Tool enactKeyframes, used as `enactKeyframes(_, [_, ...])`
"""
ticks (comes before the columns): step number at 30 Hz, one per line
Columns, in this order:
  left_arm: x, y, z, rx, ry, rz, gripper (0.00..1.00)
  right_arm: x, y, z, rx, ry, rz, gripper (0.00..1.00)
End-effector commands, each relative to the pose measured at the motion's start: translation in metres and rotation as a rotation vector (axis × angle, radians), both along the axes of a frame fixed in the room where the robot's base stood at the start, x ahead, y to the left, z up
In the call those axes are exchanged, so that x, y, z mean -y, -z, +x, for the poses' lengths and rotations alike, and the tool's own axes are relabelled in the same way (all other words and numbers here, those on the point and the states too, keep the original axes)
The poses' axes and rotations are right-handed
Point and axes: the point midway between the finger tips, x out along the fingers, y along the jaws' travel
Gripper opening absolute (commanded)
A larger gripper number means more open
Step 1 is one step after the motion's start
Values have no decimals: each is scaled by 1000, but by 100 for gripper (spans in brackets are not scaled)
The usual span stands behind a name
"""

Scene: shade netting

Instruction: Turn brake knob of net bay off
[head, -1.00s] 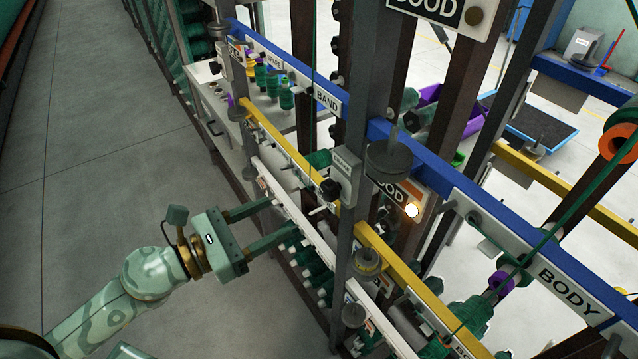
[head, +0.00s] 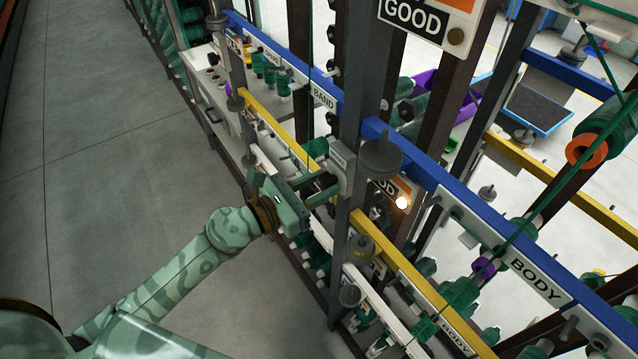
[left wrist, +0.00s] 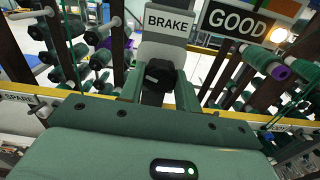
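The brake box (head: 341,171) is a grey housing on a grey upright in the head view. In the left wrist view its plate reads BRAKE (left wrist: 166,22), with the black faceted brake knob (left wrist: 158,75) just below. My left gripper (head: 328,178) reaches the box from the left, its fingers pointing at it. In the left wrist view the fingers (left wrist: 159,88) stand apart, one on each side of the knob. I cannot tell whether they touch it. In the head view the knob is hidden by the gripper. My right gripper is out of view.
A yellow rail (head: 402,270) and a blue rail (head: 440,178) with spools and pegs run past the upright. A lit lamp (head: 402,202) glows beside a GOOD sign, right of the box. The grey floor (head: 110,130) on the left is clear.

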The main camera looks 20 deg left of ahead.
Motion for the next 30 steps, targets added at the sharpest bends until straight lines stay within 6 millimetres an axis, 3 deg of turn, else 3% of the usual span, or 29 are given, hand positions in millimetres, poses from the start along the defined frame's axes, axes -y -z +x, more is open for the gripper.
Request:
enactKeyframes(2, [0,0,0,0,0,0,10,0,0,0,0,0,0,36])
enactKeyframes(14, [0,-1,0,-34,0,-43,11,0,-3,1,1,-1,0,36])
enactKeyframes(30, [-1,-2,0,-300,0,-385,11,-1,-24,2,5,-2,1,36])
